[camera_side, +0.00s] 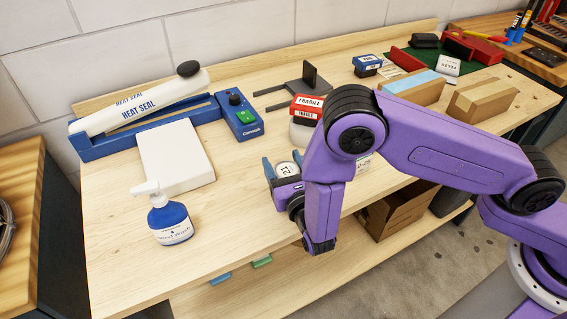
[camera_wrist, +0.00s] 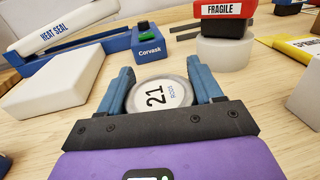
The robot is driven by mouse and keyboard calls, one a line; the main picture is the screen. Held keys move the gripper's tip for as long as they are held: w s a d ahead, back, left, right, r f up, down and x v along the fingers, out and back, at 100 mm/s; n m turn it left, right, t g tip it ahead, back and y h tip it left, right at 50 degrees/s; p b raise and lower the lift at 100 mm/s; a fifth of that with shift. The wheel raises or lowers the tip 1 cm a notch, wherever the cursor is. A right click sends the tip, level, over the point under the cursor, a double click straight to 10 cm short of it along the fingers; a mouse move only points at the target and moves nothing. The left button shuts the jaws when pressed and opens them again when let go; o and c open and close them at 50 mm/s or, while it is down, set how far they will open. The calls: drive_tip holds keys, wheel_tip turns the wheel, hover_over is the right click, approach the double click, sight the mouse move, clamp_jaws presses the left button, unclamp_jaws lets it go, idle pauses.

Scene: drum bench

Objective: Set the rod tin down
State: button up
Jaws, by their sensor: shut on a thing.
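The rod tin (camera_wrist: 158,97) is a round tin with a pale lid marked "21" and "RODS". My gripper (camera_wrist: 160,92) is shut on it, with one blue finger on each side. In the side view the tin (camera_side: 286,170) sits between the fingers of my gripper (camera_side: 283,172), over the front middle of the wooden bench (camera_side: 235,215). The tin's lower part is hidden by my gripper, so I cannot tell whether it touches the bench.
Behind is the heat sealer (camera_side: 150,115). Bare wood lies between the bottle and my gripper.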

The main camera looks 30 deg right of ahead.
drive_tip(key=shift+f, duration=0.1)
drive_tip(key=o, duration=1.2)
